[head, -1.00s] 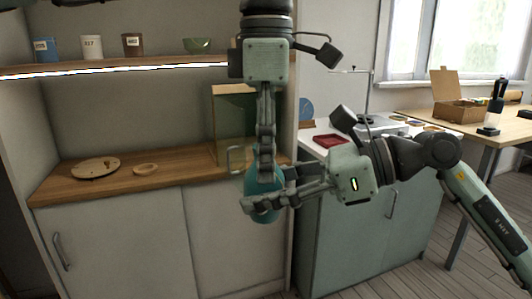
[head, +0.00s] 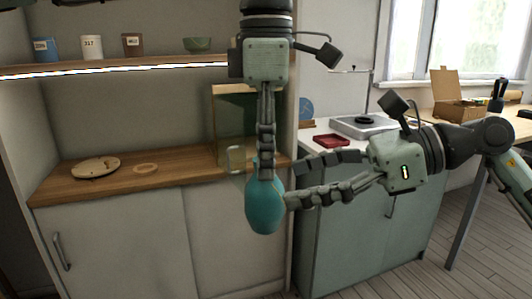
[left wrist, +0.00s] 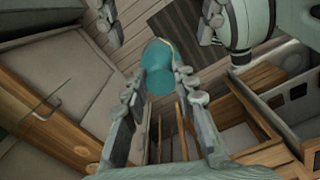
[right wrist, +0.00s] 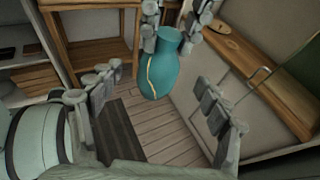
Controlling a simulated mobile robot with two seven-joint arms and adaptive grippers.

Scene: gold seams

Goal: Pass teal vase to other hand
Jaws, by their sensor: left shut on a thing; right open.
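The teal vase (head: 265,208) hangs upright in front of the cabinet in the head view. My left gripper (head: 266,172) points down from above and is shut on its upper part. In the left wrist view the vase (left wrist: 159,68) lies between the left fingers. My right gripper (head: 297,184) is open and empty, just right of the vase, its fingers spread and pointing left. In the right wrist view the vase (right wrist: 158,72) shows a gold seam down its side, beyond and between the open right fingers. The left fingers hide part of its neck.
A shelf above holds cups and a green bowl (head: 197,45). To the right, a worktop carries a red tray (head: 331,140) and a scale-like device (head: 362,126).

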